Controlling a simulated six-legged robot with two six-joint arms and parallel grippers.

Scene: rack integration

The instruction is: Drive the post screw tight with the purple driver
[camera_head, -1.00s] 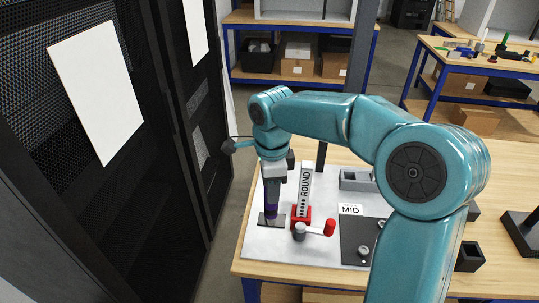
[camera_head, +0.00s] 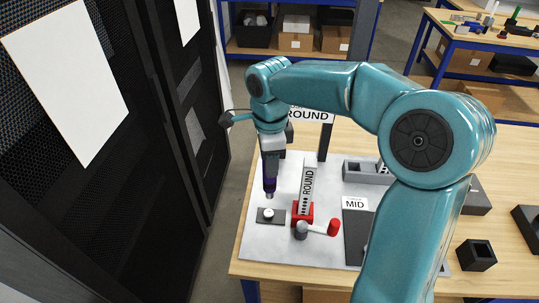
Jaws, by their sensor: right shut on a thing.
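My right gripper (camera_head: 271,156) is shut on the purple driver (camera_head: 270,174), which hangs upright with its tip pointing down. Below the tip is a small dark plate (camera_head: 277,219) with a pale round piece (camera_head: 268,212) on it, which looks like the post screw. The tip shows a little above this piece in the picture, with a gap between them. The gripper's fingers are partly hidden by my own wrist. My left gripper is not in view.
A red fixture (camera_head: 302,219) with a "ROUND" label and a red-handled lever (camera_head: 333,228) stand just right of the plate on the light mat (camera_head: 258,246). A "MID" panel (camera_head: 356,222) and grey blocks are further right. A black rack (camera_head: 180,110) stands left.

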